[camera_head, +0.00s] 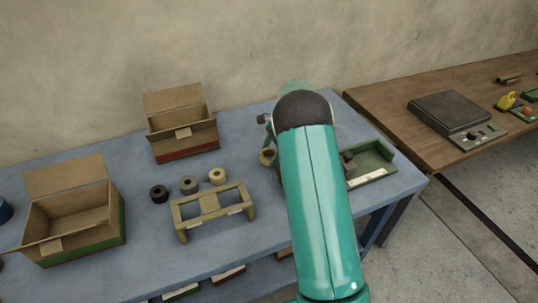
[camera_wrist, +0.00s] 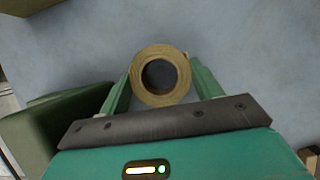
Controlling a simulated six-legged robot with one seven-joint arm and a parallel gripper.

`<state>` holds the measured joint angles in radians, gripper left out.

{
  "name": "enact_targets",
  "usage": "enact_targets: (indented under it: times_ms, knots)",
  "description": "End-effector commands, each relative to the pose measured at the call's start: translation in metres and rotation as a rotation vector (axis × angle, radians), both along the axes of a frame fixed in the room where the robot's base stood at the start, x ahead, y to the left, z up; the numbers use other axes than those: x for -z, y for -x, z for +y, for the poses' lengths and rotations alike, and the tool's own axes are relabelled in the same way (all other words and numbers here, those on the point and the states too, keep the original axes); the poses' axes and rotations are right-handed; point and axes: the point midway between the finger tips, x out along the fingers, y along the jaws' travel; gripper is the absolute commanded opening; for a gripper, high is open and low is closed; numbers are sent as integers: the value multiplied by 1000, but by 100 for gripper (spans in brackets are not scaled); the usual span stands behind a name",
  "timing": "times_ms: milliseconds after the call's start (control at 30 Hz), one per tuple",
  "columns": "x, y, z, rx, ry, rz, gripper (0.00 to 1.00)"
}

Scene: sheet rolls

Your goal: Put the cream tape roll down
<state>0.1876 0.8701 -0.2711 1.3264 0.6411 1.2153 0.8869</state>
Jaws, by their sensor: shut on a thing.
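My gripper (camera_wrist: 160,85) is shut on a cream tape roll (camera_wrist: 160,53), which sits between its two green fingers in the wrist view. In the head view the roll (camera_head: 267,157) shows just left of my arm, over the blue table (camera_head: 240,145). My arm hides most of the gripper there. I cannot tell whether the roll touches the table. Another cream roll (camera_head: 217,176) stands behind the tan rack (camera_head: 213,208), beside a grey roll (camera_head: 189,185) and a black roll (camera_head: 159,194).
An open cardboard box with a red base (camera_head: 182,133) stands at the back, and one with a green side (camera_head: 75,215) at the left. A green tray (camera_head: 372,165) lies right of my arm. A brown table (camera_head: 420,150) with a scale (camera_head: 455,112) stands farther right.

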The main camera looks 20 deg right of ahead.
Motion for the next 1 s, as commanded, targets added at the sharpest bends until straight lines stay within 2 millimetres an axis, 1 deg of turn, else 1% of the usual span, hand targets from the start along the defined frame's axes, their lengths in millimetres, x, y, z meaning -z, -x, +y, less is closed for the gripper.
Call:
enact_targets:
  times_ms: [33, 100, 400, 433, 533, 833, 933, 1000]
  knots:
    - [9, 0, 0, -1, -1, 4, 41]
    - [14, -1, 0, -1, -1, 2, 41]
    - [16, -3, 0, -1, -1, 2, 41]
    - [17, -3, 0, -1, -1, 2, 66]
    - [16, -3, 0, 0, 0, 1, 86]
    - [15, -3, 0, -1, 0, 1, 86]
    - [10, -3, -2, -1, 0, 0, 86]
    - [2, -3, -6, 1, 0, -2, 86]
